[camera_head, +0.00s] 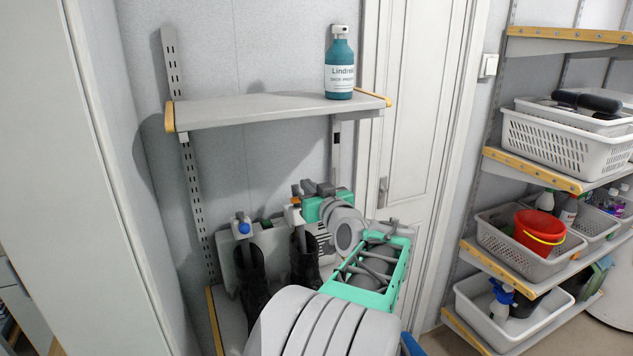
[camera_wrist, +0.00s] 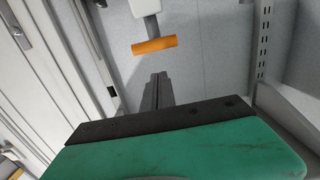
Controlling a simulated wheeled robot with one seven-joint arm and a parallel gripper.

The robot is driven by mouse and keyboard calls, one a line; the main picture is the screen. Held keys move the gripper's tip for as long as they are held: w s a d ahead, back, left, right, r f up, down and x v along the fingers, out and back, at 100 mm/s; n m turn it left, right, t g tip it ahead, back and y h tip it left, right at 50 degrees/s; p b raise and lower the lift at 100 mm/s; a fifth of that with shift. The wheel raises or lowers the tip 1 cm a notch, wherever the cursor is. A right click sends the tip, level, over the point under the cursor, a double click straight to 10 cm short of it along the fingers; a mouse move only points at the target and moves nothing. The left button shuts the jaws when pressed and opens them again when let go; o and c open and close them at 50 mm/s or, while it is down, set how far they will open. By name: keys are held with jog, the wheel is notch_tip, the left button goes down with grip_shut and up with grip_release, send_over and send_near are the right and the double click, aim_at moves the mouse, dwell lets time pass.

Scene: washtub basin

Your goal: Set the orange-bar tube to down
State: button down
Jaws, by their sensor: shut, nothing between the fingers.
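The orange bar (camera_wrist: 154,45) sits crosswise at the end of a pale tube (camera_wrist: 144,8) at the top of the wrist view. In the head view the orange bar (camera_head: 296,201) shows as a small patch beside my gripper, and most of its tube is hidden. My gripper (camera_wrist: 158,80) is shut and empty, with its fingertips pointing toward the bar and a gap showing between them in the wrist view. In the head view my gripper (camera_head: 303,189) is above the boot rack. I cannot tell the exact distance to the bar.
A blue-knobbed tube (camera_head: 243,228) and dark boots (camera_head: 252,285) stand to the left of my arm. A grey shelf (camera_head: 270,108) with a teal bottle (camera_head: 339,68) is above. A white door (camera_head: 415,100) and shelves with baskets (camera_head: 565,140) are to the right.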

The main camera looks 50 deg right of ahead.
notch_tip(320, 180, down, 3)
jog(key=shift+w+d+r, duration=0.1)
jog(key=shift+r, duration=0.05)
jog(key=f+b, duration=0.2)
jog(key=b, duration=0.1)
jog(key=s+f+b, duration=0.1)
jog(key=f+b, duration=0.1)
jog(key=shift+a+f, duration=0.1)
jog(key=shift+a, duration=0.2)
